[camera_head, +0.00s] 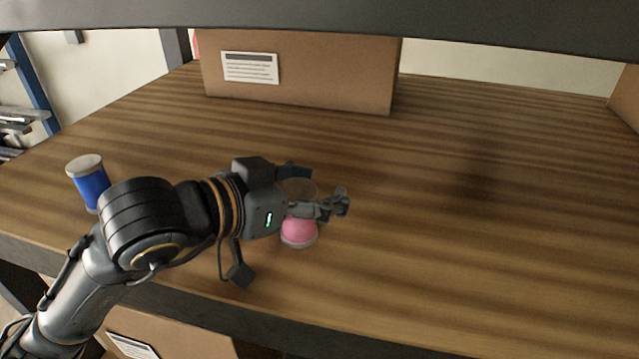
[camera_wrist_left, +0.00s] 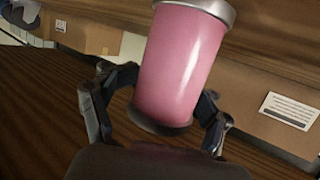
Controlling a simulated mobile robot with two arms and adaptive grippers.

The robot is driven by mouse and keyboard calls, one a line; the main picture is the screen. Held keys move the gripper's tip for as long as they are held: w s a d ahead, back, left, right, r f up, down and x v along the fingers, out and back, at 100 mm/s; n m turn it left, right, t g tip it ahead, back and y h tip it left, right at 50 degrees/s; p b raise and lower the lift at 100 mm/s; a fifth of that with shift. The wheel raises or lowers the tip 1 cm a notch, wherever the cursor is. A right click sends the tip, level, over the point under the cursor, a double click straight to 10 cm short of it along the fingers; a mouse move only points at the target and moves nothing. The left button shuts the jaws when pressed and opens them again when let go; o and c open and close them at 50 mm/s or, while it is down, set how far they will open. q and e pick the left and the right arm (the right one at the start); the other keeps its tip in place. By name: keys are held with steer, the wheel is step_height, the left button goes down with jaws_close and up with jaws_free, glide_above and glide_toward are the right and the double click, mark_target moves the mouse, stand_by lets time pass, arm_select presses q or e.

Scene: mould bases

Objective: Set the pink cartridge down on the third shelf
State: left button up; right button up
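The pink cartridge (camera_head: 299,232) is at the end of my left arm over the wooden shelf (camera_head: 430,230). In the left wrist view, the pink cartridge (camera_wrist_left: 182,65) shows a metallic rim at one end and a dark end near the palm. My right gripper is not in view.
A blue cartridge (camera_head: 92,185) with a pale cap stands at the left of the shelf. A large cardboard box (camera_head: 320,70) with a white label is at the back, and another box (camera_head: 627,95) is at the right edge. A dark beam (camera_head: 400,18) crosses above. The right half is clear.

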arm_select(q)
steer(key=shift+r, duration=0.15)
steer(key=shift+s+a, duration=0.15)
steer(key=shift+a, duration=0.15)
steer(key=b+v, duration=0.5)
steer(key=v, duration=0.4)
steer(key=shift+s+a, duration=0.2)
steer(key=shift+a, duration=0.1)
steer(key=shift+s+a+r+b, duration=0.25)
steer(key=shift+s+a+b, duration=0.1)
steer(key=shift+b, duration=0.3)
steer(key=shift+s+a+r, duration=0.2)
